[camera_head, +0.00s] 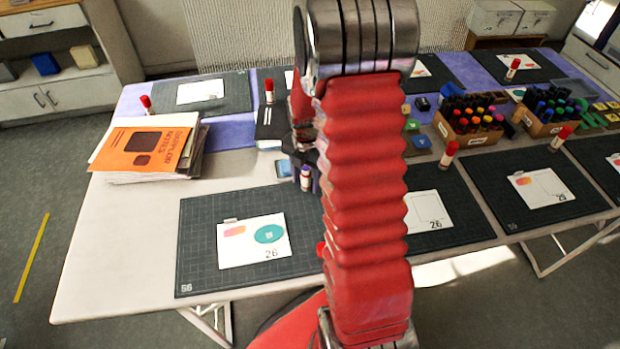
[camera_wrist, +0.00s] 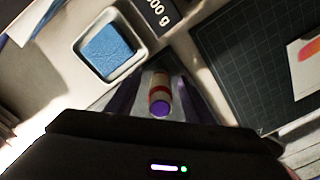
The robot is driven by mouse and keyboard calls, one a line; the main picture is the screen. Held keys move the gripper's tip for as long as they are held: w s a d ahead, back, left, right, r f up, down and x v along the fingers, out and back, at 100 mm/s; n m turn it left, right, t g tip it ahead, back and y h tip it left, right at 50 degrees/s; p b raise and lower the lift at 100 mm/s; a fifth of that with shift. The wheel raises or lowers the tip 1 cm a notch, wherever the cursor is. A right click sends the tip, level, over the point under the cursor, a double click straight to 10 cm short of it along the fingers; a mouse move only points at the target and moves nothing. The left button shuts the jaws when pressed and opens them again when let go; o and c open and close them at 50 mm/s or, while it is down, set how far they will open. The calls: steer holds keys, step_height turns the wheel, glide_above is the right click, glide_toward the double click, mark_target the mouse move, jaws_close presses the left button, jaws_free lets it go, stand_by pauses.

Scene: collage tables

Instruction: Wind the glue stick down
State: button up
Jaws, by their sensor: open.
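A glue stick (camera_head: 305,180) with a white and red body stands upright on the table, just below my gripper. Its purple glue end is bare, with no cap on it. In the wrist view the glue stick (camera_wrist: 160,96) shows its purple end towards the camera, between the two fingers. My gripper (camera_wrist: 158,88) is open around it, with a finger on each side. I cannot tell whether either finger touches it.
A blue sponge (camera_wrist: 108,48) in a white tray and a dark weight (camera_wrist: 160,14) stand close to the gripper. Cutting mats (camera_head: 195,265) with cards lie around. An orange-topped stack (camera_head: 145,145) is at left. Marker boxes (camera_head: 470,125) and red-capped glue sticks (camera_head: 449,155) are at right.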

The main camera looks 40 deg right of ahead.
steer(key=m, duration=0.3)
steer(key=shift+m, duration=0.3)
steer(key=m, duration=0.3)
steer(key=shift+m, duration=0.4)
steer(key=m, duration=0.3)
steer(key=shift+m, duration=2.2)
